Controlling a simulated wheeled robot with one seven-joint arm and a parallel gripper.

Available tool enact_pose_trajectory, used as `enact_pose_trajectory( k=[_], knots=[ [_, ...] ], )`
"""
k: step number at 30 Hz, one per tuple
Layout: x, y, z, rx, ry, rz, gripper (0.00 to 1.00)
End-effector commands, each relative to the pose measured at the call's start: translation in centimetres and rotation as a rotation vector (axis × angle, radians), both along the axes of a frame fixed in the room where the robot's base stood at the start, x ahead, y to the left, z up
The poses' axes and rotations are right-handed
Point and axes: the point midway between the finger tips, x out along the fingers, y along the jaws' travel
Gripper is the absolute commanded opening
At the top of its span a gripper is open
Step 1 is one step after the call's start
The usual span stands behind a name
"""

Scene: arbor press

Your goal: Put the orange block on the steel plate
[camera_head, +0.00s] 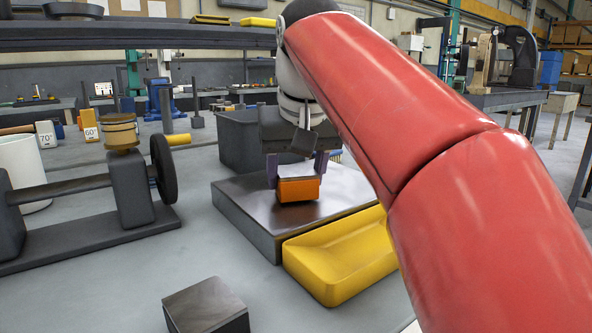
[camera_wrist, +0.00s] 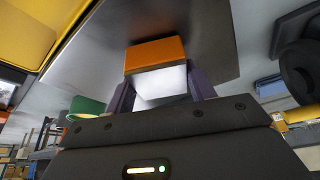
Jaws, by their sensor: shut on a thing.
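The orange block (camera_head: 298,190) is between the two purple fingers of my gripper (camera_head: 296,176), over the middle of the steel plate (camera_head: 245,209). Its orange side faces the head camera and its upper face looks bright white. In the wrist view the block (camera_wrist: 155,54) sits between the fingertips of my gripper (camera_wrist: 160,84), shut on it, with the plate (camera_wrist: 215,40) behind. A dark reflection lies on the plate just below the block. I cannot tell whether the block touches the plate or is slightly above it.
A yellow tray (camera_head: 340,262) lies against the plate's front right side. A dark metal block (camera_head: 206,306) stands at the front. A bench fixture with a wheel (camera_head: 164,169) is on the left. A dark grey bin (camera_head: 238,143) stands behind the plate.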

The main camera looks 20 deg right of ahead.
Motion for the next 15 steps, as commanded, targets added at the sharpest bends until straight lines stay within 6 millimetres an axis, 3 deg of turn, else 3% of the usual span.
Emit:
enact_pose_trajectory(
  k=[6,7,12,15],
  knots=[
    [-0.02,0.00,-0.40,0.000,-0.003,0.000,0.07],
    [-0.02,0.00,-0.30,0.000,-0.003,0.000,0.58],
    [-0.01,0.00,-0.32,0.000,-0.002,0.000,0.80],
    [0.00,0.00,-0.34,0.000,-0.001,0.000,0.80]
  ],
)
